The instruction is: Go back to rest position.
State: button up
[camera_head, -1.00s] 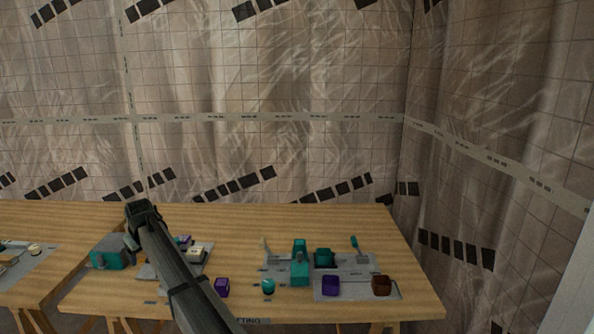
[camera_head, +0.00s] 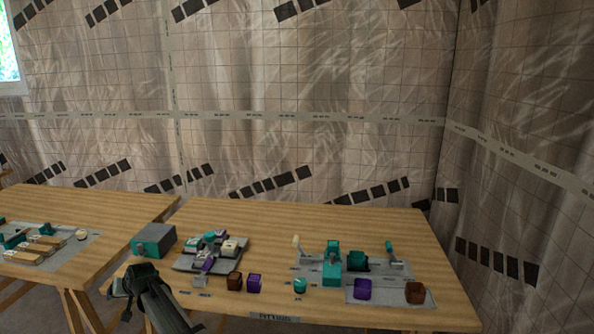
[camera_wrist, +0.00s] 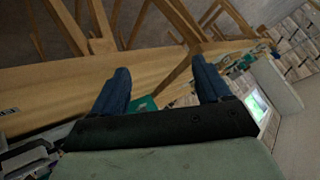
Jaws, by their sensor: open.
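My gripper (camera_head: 126,299) is at the lower left in the head view, in front of the near left edge of the main table (camera_head: 300,222). In the wrist view my gripper (camera_wrist: 160,85) shows two blue fingers spread apart, with nothing held between them. Wooden table legs and the table's edge show beyond the fingers. A teal box (camera_head: 154,241) stands on the table behind my gripper and apart from it.
A grey board (camera_head: 208,262) carries several blocks. Brown (camera_head: 234,281) and purple (camera_head: 254,283) cups stand beside it. Grey mats (camera_head: 392,297) at the right hold teal fixtures, a purple cup and a brown cup. A second table (camera_head: 80,205) is at the left.

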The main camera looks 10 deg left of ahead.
jog(key=w+d+f+t+h, duration=0.2)
jog(key=d+f+h, duration=0.1)
jog(key=d+f, duration=2)
jog(key=s+d+f+h, duration=0.15)
jog(key=d+f, duration=0.25)
jog(key=d, duration=0.6)
jog(key=s+d+f+n+h, duration=0.1)
jog(key=s+d+f, duration=0.25)
jog(key=d, duration=0.55)
jog(key=s+d+f+h, duration=0.2)
jog(key=d+f, duration=0.3)
jog(key=d, duration=0.5)
jog(key=s+d+f+m+g+h, duration=0.1)
jog(key=s+d+f+m+g, duration=0.2)
jog(key=s+d, duration=0.5)
jog(key=s+d+f+m+g+h, duration=0.1)
jog(key=s+d+f+g, duration=0.25)
jog(key=s+d, duration=0.45)
jog(key=s+d+m+g, duration=0.1)
jog(key=s+d+g, duration=0.2)
jog(key=s, duration=0.6)
jog(key=s+d+m+g+y, duration=0.1)
jog(key=s+d+m+g, duration=0.1)
jog(key=s+d, duration=0.6)
jog(key=shift+s+d+f+m+g, duration=0.2)
jog(key=shift+s+f+m+g, duration=0.15)
jog(key=shift+s+g, duration=0.25)
